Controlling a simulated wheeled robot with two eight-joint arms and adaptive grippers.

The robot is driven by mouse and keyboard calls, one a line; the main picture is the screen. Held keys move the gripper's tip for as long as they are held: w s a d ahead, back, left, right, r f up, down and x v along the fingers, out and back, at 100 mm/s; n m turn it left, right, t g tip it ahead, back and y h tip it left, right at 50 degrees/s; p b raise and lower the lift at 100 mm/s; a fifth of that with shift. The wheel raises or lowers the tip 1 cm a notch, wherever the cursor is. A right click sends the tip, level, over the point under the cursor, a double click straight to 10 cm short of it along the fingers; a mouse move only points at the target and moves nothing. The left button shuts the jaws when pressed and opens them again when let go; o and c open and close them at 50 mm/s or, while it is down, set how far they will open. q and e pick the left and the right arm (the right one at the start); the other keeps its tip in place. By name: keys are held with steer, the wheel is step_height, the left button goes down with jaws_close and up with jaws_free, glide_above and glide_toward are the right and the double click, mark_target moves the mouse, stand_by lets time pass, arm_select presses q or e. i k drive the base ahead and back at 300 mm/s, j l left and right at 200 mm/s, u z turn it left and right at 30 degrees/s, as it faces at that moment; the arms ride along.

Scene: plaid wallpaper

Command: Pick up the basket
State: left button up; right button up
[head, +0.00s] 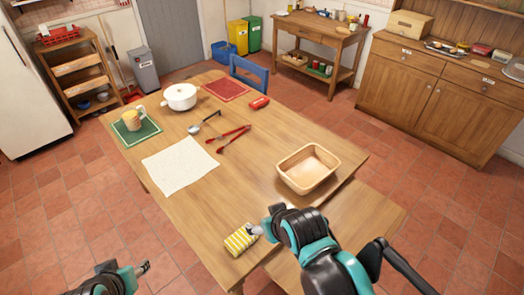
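The basket (308,168), a tan, rounded rectangular one that looks empty, stands upright on the wooden table near its right edge. My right gripper (253,230) is at the near end of the table, by the yellow striped cloth or sponge, to the lower left of the basket and apart from it. Whether it touches the striped item is unclear. My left gripper (143,268) is low at the left, off the table's near left side and far from the basket. Both grippers' fingers are too small to tell open from shut.
The table (290,125) also bears a yellow striped item (240,240), a white cloth (180,166), red tongs (230,137), a ladle (204,122), a white pot (180,97) and a mug (133,119). A wooden bench (365,215) adjoins the near right side. Table around the basket is clear.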

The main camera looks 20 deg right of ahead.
mark_target(305, 169)
steer(key=z, duration=1.25)
